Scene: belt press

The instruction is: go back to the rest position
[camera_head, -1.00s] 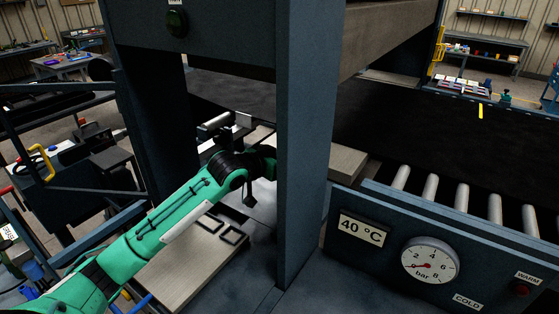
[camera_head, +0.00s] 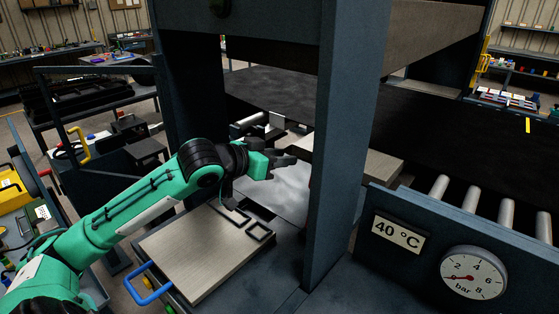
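My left arm comes in from the left, and its gripper (camera_head: 287,160) is in the opening of the belt press, left of the near blue-grey post (camera_head: 345,150). The dark fingers are small and partly in shadow, so I cannot tell whether they are open or shut. No object shows clearly in them. A shiny metal surface lies below the gripper. My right gripper is not in view.
A pale board (camera_head: 190,255) with two dark square frames lies below my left forearm, a blue handle (camera_head: 150,285) at its corner. The black belt (camera_head: 450,130) and steel rollers (camera_head: 505,210) are at right. A display reads 40 °C (camera_head: 398,234), above left of a bar gauge (camera_head: 473,273).

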